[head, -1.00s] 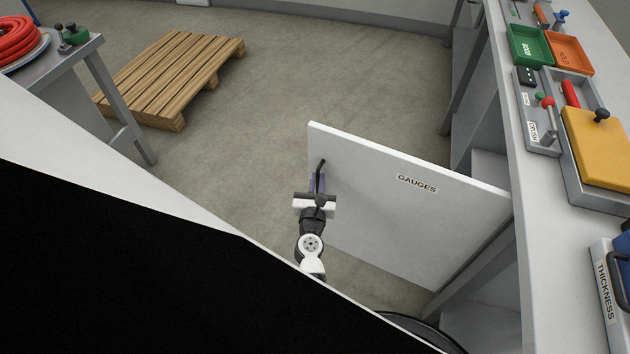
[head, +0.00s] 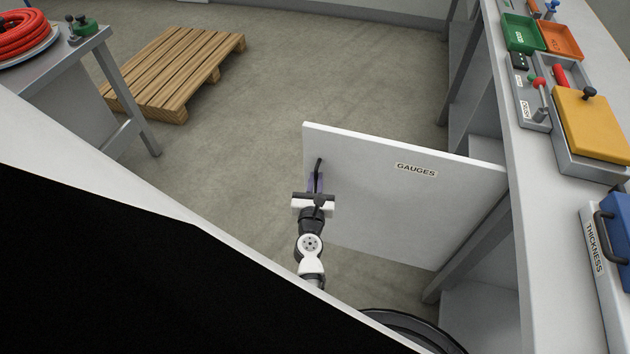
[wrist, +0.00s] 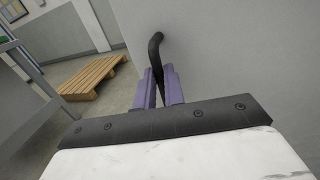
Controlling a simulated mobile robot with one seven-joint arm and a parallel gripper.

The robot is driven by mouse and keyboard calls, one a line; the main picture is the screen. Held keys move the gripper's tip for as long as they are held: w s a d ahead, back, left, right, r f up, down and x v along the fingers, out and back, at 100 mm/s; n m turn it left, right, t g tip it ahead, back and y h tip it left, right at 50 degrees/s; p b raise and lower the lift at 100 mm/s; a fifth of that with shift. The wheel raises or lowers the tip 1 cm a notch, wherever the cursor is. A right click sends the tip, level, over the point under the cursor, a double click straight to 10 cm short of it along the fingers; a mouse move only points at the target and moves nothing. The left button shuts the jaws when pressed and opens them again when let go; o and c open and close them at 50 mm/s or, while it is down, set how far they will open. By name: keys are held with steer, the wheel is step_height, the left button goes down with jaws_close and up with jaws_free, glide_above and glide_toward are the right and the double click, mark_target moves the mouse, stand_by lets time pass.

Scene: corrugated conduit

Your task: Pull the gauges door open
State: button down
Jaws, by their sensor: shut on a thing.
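The white gauges door (head: 400,215) stands swung out from the workbench at a wide angle, hinged on its right side. Its label reads GAUGES (head: 416,170). A black bar handle (head: 319,165) sits near the door's free left edge. My gripper (head: 316,184) is shut on the handle. In the wrist view, the purple fingers of my gripper (wrist: 160,88) are on both sides of the black handle (wrist: 155,50), whose upper end curves above them. The lower part of the handle is hidden. The door (wrist: 230,60) fills the right of that view.
The workbench (head: 530,230) runs along the right, with trays and a yellow-lidded box (head: 592,125) on top. A wooden pallet (head: 175,70) lies on the floor at the back left. A side table (head: 65,65) holds a red hose (head: 25,35). Floor between is clear.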

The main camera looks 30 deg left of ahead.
steer(key=shift+w+d, duration=0.35)
steer(key=shift+d, duration=0.2)
steer(key=c, duration=1.5)
jaws_free()
steer(key=shift+d, duration=0.1)
steer(key=shift+c, duration=0.2)
steer(key=shift+o, duration=0.3)
steer(key=shift+s+a, duration=0.2)
steer(key=shift+a, duration=0.1)
steer(key=shift+s, duration=0.1)
